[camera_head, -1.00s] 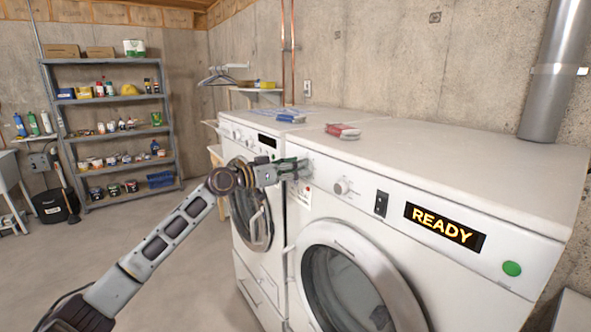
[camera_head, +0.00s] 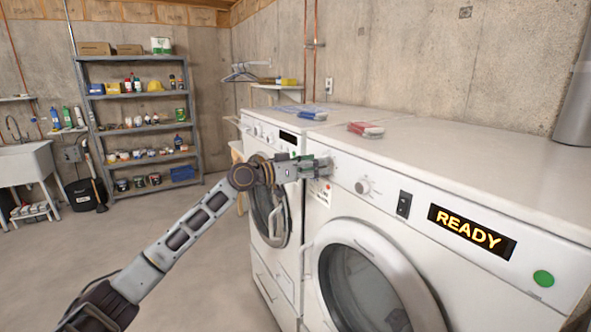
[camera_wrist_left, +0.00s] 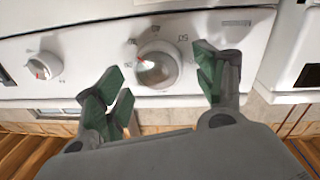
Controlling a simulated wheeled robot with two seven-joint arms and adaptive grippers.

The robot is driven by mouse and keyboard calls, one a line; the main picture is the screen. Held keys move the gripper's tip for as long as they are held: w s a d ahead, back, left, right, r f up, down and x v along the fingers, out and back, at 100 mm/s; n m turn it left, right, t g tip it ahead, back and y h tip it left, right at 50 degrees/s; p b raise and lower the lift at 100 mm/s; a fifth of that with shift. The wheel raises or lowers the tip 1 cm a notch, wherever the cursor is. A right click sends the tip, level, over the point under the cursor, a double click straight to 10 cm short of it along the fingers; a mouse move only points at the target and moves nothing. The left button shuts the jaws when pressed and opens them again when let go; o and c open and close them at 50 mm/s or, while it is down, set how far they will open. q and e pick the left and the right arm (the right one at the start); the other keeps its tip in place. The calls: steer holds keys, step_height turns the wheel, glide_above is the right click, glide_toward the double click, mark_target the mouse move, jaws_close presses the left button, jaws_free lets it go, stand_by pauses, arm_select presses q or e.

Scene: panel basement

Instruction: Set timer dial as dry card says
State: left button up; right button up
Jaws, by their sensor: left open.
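In the head view my left gripper (camera_head: 318,166) is at the left end of the front panel of the right-hand machine (camera_head: 455,165). In the left wrist view, which looks upside down, my left gripper (camera_wrist_left: 163,88) is open, with a fingertip on each side of a round white dial (camera_wrist_left: 158,70). I cannot tell whether they touch it. The dial has a red mark towards picture left and numbers around it, too blurred to read surely. The gripper hides this dial in the head view. A small notice with red marks (camera_head: 322,194) is below the gripper; I cannot identify the dry card.
A second knob (camera_head: 364,187), a black switch (camera_head: 403,204), a READY display (camera_head: 471,231) and a green button (camera_head: 543,278) line the panel. A red and white item (camera_head: 366,129) and a blue item (camera_head: 312,115) lie on top.

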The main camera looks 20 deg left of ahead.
arm_select(q)
steer(key=v, duration=1.1)
steer(key=shift+s+a, duration=0.25)
stand_by(0.5)
stand_by(0.6)
